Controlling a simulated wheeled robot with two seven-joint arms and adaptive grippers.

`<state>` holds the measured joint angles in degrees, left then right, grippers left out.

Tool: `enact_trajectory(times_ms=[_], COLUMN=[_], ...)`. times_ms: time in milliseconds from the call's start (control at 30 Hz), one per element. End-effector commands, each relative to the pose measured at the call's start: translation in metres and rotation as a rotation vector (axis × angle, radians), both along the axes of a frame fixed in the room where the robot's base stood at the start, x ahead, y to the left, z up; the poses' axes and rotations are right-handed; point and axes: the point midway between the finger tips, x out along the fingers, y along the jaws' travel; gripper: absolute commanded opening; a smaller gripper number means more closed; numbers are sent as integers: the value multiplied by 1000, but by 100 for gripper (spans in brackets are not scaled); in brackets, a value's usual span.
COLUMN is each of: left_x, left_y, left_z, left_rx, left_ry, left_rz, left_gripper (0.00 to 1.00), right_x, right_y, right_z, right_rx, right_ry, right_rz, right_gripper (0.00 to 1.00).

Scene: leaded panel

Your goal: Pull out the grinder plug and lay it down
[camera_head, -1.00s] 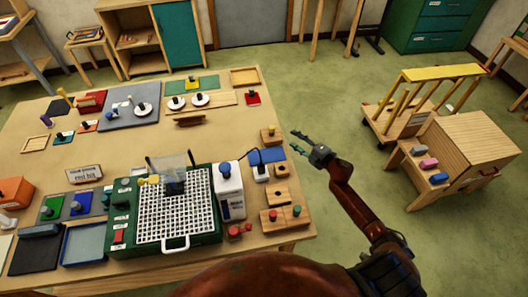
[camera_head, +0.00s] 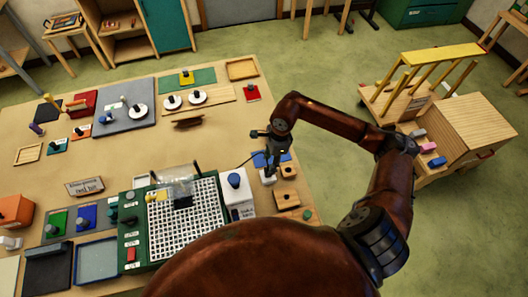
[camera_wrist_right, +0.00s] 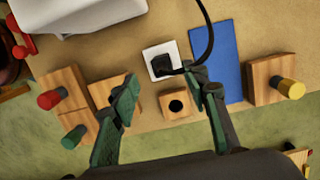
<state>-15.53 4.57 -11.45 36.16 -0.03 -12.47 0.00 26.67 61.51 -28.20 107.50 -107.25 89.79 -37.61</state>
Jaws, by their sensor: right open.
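The black grinder plug (camera_wrist_right: 162,66) sits in a white square socket (camera_wrist_right: 153,50) in the right wrist view, with its black cord (camera_wrist_right: 211,35) curving up to the right. In the head view the white socket (camera_head: 267,179) is at the table's right side, partly under my right gripper (camera_head: 269,167). In the right wrist view my right gripper (camera_wrist_right: 165,77) is open, its green fingers on either side of the plug in the picture. I cannot tell whether the right finger touches the cord. The green grinder (camera_head: 128,250) with a white grid stands to the left. My left gripper is not in view.
A blue pad (camera_wrist_right: 217,62) lies right of the socket. A wooden block with a hole (camera_wrist_right: 177,104) is just below it. Blocks with red (camera_wrist_right: 48,99), green (camera_wrist_right: 74,137) and yellow (camera_wrist_right: 291,89) knobs stand nearby.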

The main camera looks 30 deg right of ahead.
Motion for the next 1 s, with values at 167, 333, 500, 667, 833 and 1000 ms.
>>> enact_trajectory(times_ms=[167,333,500,667,833,1000], left_x=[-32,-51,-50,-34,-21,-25], left_y=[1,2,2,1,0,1], left_z=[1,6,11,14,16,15], left_rx=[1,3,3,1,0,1], left_ry=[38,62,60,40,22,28], left_rz=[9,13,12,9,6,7], left_gripper=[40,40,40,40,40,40], right_x=[0,3,4,4,4,4], right_y=[0,6,10,10,10,9], right_z=[-13,-38,-61,-75,-79,-79], right_rx=[-40,-37,-34,-36,-36,-36], right_ry=[3,3,3,1,0,-1], right_rz=[32,36,36,33,33,32], right_gripper=[42,42,42,42,42,41])
